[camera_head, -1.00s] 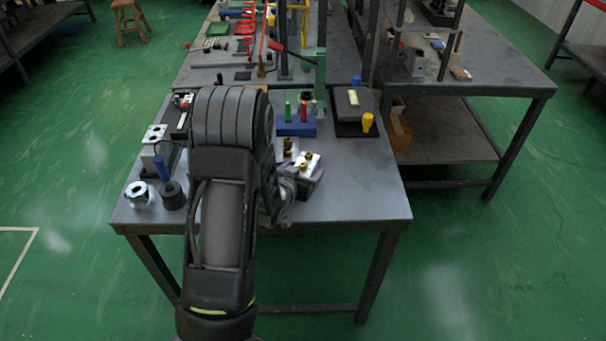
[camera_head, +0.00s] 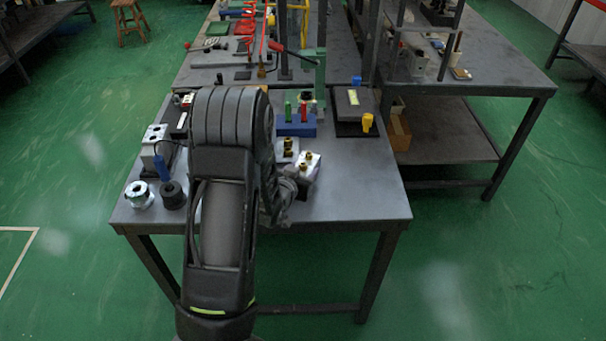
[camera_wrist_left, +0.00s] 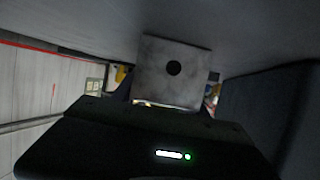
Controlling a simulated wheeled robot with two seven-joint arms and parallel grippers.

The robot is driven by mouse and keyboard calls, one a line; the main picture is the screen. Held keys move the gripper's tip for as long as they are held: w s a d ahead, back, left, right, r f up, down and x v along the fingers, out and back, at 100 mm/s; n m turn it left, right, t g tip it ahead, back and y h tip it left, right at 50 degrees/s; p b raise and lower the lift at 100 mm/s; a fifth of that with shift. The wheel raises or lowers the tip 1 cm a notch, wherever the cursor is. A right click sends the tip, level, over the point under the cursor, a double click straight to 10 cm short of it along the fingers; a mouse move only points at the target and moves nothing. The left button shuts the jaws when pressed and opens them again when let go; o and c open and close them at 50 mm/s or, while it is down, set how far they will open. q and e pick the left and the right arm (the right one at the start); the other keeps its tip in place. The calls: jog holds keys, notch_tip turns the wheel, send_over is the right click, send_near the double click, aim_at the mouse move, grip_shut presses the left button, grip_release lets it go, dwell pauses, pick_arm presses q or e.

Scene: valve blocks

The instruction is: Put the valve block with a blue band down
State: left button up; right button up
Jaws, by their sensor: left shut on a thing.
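A pale metal valve block (camera_head: 304,170) with brass fittings on top is at the front right of my left gripper (camera_head: 294,184), over the near part of the table. My left gripper is shut on this block, partly hidden behind my own arm. In the left wrist view the block shows as a grey face (camera_wrist_left: 185,86) with a dark round hole. I cannot make out a blue band on it. A second valve block (camera_head: 288,148) with brass fittings stands just behind it, partly hidden by my arm. My right gripper is not in view.
The table (camera_head: 355,190) is clear at its front right. A blue block (camera_head: 297,128) with coloured pegs stands behind the valve blocks. A dark box (camera_head: 352,105) with a yellow part is at the back right. Round metal and dark parts (camera_head: 139,194) stand at the left front.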

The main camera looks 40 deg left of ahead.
aim_at(303, 163)
pick_arm(q)
grip_shut()
jog(key=shift+w+r, duration=0.1)
jog(key=shift+r, duration=0.1)
jog(key=shift+r, duration=4.95)
